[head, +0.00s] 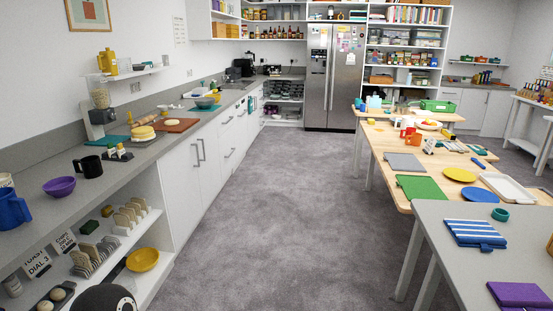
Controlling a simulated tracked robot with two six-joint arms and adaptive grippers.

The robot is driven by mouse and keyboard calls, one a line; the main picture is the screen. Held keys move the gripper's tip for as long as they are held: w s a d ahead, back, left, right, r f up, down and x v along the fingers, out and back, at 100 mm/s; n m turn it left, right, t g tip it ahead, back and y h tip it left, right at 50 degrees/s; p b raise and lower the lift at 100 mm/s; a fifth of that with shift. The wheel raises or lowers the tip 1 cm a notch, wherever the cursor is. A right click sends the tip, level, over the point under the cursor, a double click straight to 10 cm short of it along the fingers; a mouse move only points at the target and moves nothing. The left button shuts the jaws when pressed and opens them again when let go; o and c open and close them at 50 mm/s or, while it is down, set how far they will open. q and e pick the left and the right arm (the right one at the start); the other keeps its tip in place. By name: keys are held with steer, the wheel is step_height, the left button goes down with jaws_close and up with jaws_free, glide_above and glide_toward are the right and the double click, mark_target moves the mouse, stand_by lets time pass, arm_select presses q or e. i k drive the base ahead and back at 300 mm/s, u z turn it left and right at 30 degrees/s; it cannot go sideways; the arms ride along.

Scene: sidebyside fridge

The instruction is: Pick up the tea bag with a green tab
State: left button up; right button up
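I cannot make out a tea bag with a green tab anywhere in the head view; anything that small is too tiny to tell at this distance. Neither of my grippers shows in the head view. A black mug (89,167) and a purple bowl (60,187) stand on the grey counter (150,152) at the left. A blue jug (11,210) is at the left edge.
Grey carpet (260,215) runs clear down the middle to the steel fridge (333,75). Long wooden tables (384,147) with plates and trays line the right, with a grey table (430,235) nearest. Low shelves at left hold racks and a yellow bowl (142,259).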

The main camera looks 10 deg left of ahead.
mark_target(112, 150)
steer(key=i, duration=5.1)
steer(key=u, duration=1.6)
steer(key=i, duration=0.35)
steer(key=u, duration=2.3)
steer(key=k, duration=0.2)
steer(key=u, duration=0.1)
